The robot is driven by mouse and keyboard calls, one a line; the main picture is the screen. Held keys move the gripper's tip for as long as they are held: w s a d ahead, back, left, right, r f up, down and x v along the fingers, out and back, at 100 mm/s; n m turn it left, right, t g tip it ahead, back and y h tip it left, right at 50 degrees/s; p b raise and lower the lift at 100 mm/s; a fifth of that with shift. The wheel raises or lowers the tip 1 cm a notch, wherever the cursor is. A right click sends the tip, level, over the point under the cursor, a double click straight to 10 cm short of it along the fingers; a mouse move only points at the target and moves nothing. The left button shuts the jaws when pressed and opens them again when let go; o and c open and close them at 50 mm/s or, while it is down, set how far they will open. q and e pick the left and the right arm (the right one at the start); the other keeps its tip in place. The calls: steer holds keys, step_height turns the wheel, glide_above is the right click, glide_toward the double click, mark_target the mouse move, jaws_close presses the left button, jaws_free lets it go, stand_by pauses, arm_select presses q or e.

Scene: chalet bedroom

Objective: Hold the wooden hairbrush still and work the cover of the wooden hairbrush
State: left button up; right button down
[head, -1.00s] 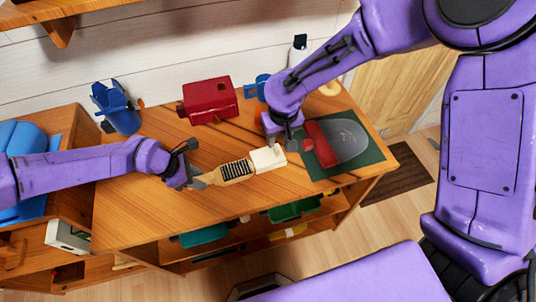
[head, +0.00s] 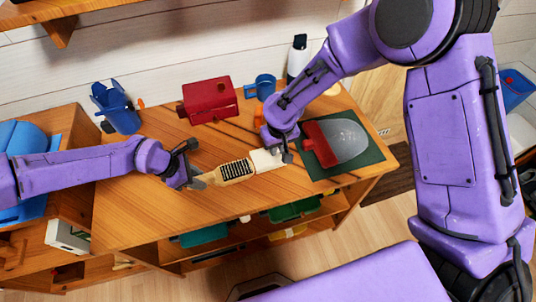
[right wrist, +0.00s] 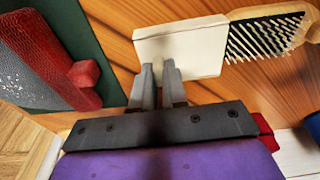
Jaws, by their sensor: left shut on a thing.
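The wooden hairbrush (head: 236,172) lies on the wooden table with its dark bristles partly showing. A cream-white cover (head: 266,160) sits at the right end of its head, and hides that end. My left gripper (head: 196,181) is shut on the brush handle. My right gripper (head: 281,155) is at the cover's outer end. In the right wrist view, two grey fingertips (right wrist: 158,68) reach the near edge of the cover (right wrist: 182,48), with a narrow gap between them. The bristles (right wrist: 262,38) show beyond it. I cannot tell whether the fingers grip the cover.
A red-and-grey dustpan-like thing (head: 345,141) lies on a green mat (head: 366,160) right of the right gripper. A red box (head: 209,100), a blue mug (head: 264,86) and a blue pot-like thing (head: 118,108) stand behind. The table front (head: 150,225) is clear.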

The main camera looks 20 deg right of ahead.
steer(key=shift+s+a, duration=0.15)
steer(key=shift+a, duration=2.3)
steer(key=shift+s+a, duration=0.1)
steer(key=shift+a, duration=2.3)
steer(key=c, duration=1.1)
jaws_free()
steer(key=shift+d, duration=0.1)
steer(key=r, duration=0.6)
steer(key=shift+s, duration=0.4)
arm_select(q)
steer(key=o, duration=1.1)
steer(key=shift+c, duration=0.2)
steer(key=v, duration=1.2)
